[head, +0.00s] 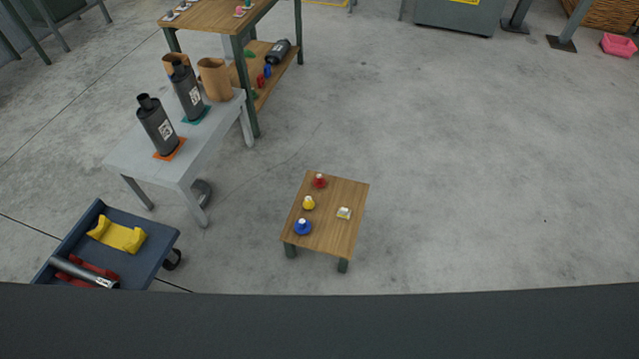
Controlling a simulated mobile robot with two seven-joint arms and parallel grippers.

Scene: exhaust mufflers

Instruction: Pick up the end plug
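I cannot tell for sure which object is the end plug. A small low wooden table (339,219) stands in the middle of the floor. On it are a red knob-like piece (319,181), a yellow one (308,203) and a blue one (303,227), each with a pale top, in a row along the left side. A small pale and yellow block (344,213) lies to their right. They are too small to make out in detail. Neither of my grippers is in view.
A grey table (140,163) at left holds two dark mufflers on coloured pads and brown cylinders. A blue cart (137,269) below it carries a yellow cradle (118,235) and a grey pipe. A wooden workbench (208,14) stands behind.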

